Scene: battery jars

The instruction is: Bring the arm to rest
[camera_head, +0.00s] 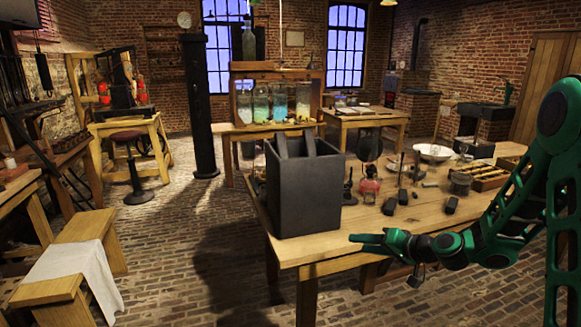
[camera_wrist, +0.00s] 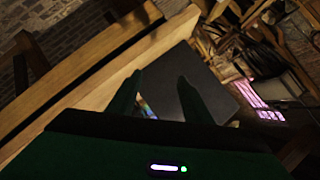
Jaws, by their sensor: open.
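My green arm reaches in from the right in the head view. My gripper (camera_head: 368,241) is level, pointing left, in front of the near edge of the wooden table (camera_head: 325,256). In the wrist view my gripper (camera_wrist: 160,88) shows two dark green fingers with a gap between them. The gripper is open and I see nothing between its fingers. A large dark grey box (camera_head: 304,198) stands on the table's left end, beyond the gripper and to its left. The box also shows in the wrist view (camera_wrist: 205,85), behind the fingers. The gripper appears apart from both table and box.
Small dark blocks (camera_head: 389,206), a red-based flask (camera_head: 369,188), a white bowl (camera_head: 433,152) and a divided wooden tray (camera_head: 488,180) stand on the table. A bench with a white cloth (camera_head: 75,268) is at the left. The brick floor (camera_head: 190,260) between is clear.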

